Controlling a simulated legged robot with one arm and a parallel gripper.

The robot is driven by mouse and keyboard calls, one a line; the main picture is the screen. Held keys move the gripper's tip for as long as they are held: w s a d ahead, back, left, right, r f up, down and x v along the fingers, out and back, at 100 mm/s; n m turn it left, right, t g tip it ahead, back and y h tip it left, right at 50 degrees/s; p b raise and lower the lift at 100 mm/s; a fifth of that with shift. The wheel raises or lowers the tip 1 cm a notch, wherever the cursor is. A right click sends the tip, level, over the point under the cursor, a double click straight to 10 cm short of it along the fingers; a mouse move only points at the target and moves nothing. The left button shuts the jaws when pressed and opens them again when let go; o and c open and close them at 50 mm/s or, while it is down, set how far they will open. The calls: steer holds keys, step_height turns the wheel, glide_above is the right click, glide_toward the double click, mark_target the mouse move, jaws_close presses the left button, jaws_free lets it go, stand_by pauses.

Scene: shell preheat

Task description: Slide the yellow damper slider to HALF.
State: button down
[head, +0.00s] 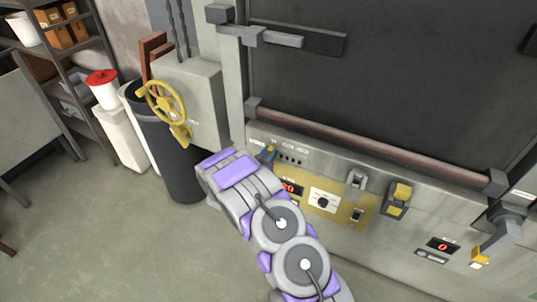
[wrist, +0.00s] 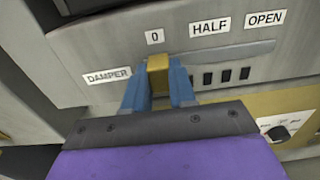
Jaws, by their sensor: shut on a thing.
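In the wrist view, the yellow damper slider (wrist: 158,75) sits at the left end of its slot, under the "0" label (wrist: 155,37). The "HALF" label (wrist: 210,27) is to its right, and the "OPEN" label (wrist: 265,19) is farther right. My gripper (wrist: 158,84) has its blue fingers on both sides of the slider and is shut on it. In the head view, my gripper (head: 267,155) is at the left part of the panel below the oven door. The slider is hard to make out there.
The slot (wrist: 235,55) runs clear to the right of my gripper. Below it are several dark small windows (wrist: 208,79). A red handle bar (head: 370,150) crosses above the panel. A yellow handwheel (head: 165,105) stands out at the left, above a dark bin (head: 180,165).

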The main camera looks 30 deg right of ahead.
steer(key=shift+s+d, duration=0.95)
steer(key=shift+s, duration=0.25)
steer(key=shift+s+d, duration=0.9)
steer(key=shift+s, duration=0.25)
steer(key=c, duration=0.9)
jaws_free()
steer(key=shift+p+v, duration=1.55)
steer(key=shift+v, duration=7.1)
steer(key=shift+f, duration=0.15)
